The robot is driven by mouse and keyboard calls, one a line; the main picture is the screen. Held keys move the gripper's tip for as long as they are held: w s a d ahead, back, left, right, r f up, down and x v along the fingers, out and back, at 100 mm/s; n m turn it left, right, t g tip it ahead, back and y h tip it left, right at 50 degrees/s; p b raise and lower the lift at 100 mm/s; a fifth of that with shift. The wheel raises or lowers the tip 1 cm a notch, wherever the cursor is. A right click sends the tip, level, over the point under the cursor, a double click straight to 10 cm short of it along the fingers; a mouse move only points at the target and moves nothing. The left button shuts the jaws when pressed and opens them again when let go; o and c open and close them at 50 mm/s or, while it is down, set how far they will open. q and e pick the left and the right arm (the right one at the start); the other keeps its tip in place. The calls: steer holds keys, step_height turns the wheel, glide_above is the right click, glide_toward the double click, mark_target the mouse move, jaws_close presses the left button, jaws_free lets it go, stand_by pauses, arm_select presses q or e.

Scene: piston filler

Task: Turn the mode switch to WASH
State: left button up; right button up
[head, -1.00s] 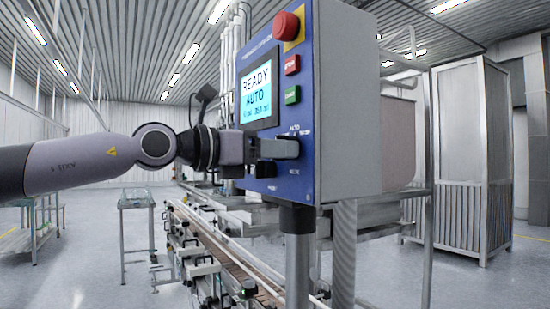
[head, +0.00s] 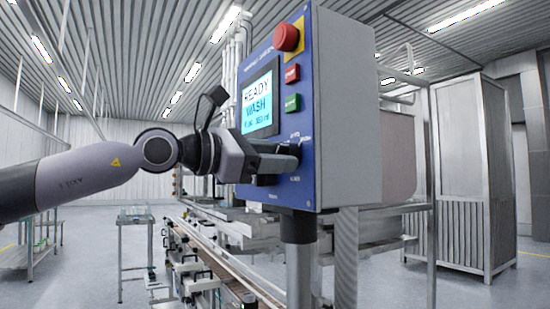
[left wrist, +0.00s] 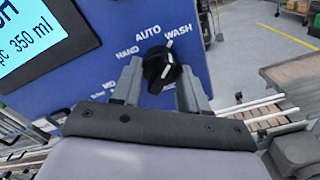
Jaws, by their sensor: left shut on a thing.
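The mode switch is a black knob (left wrist: 162,69) with a white pointer line on the blue panel. In the left wrist view its pointer is turned toward the WASH label (left wrist: 179,31), past AUTO (left wrist: 148,32). My left gripper (head: 287,158) is shut on the knob, with one finger on each side of it. In the head view the fingers hide the knob. The panel display (head: 257,101) reads READY and WASH. My right gripper is in neither view.
Above the switch are a red mushroom button (head: 287,38), a red button (head: 292,73) and a green button (head: 292,102). The control box (head: 350,110) stands on a post beside a conveyor (head: 215,255). A tall metal cabinet (head: 470,170) stands at the right.

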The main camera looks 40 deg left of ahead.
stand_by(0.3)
arm_select(q)
steer(key=o, duration=1.1)
steer(key=shift+c, duration=0.2)
steer(key=b+v, duration=0.2)
steer(key=v, duration=0.5)
steer(key=shift+b, duration=0.3)
steer(key=shift+s+r, duration=0.1)
